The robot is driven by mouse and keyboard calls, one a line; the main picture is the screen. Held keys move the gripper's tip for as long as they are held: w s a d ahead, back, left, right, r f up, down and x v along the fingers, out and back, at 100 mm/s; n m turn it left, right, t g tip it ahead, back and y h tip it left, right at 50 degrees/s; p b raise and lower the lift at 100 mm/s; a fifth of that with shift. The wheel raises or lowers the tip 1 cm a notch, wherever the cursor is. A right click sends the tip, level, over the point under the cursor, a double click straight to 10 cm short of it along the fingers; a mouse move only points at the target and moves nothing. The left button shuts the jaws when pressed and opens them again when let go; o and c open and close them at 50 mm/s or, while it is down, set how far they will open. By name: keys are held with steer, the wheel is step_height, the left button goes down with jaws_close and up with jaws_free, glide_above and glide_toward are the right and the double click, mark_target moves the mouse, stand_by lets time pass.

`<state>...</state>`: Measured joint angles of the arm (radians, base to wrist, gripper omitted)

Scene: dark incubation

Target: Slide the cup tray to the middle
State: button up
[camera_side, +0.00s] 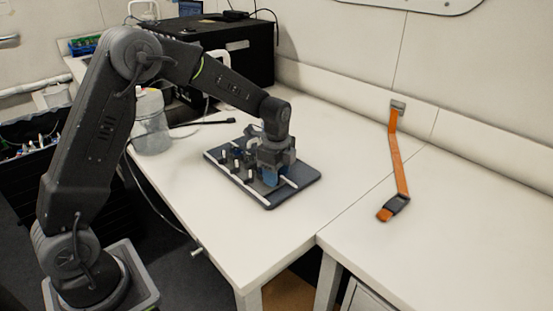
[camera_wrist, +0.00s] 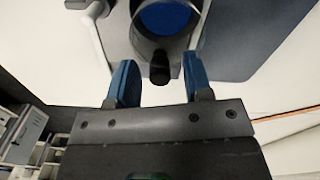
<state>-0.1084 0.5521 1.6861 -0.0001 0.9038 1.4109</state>
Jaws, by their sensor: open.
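The dark cup tray (camera_side: 304,174) lies flat on the white bench, with pale rails and several small upright pegs on its left part. My gripper (camera_side: 271,178) is low over the tray's middle, pointing down, and hides part of it. In the wrist view my gripper's blue fingers (camera_wrist: 162,85) are apart. A round cup with a blue inside (camera_wrist: 167,18) shows just beyond them, cut off by the top edge. A dark stub on the cup's near side lies between the finger lines; contact cannot be told. The grey tray surface (camera_wrist: 245,40) shows beside the cup.
An orange strap (camera_side: 398,165) with a buckle lies on the right bench section. A clear jar (camera_side: 151,125) stands left of the tray, and a large black box (camera_side: 235,55) stands behind. The bench right of the tray is clear up to the strap.

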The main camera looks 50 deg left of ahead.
step_height(320, 180, up, 14)
steer(key=shift+f, duration=0.25)
stand_by(0.3)
steer(key=s+d+r+n+t, duration=0.1)
steer(key=s+d+n+t, duration=0.1)
steer(key=s+n, duration=0.5)
steer(key=s+d+r+n+t, duration=0.1)
steer(key=s+d+n+t, duration=0.2)
steer(key=s+n, duration=0.5)
steer(key=s, duration=1.1)
steer(key=shift+r+t, duration=0.3)
steer(key=shift+r, duration=0.1)
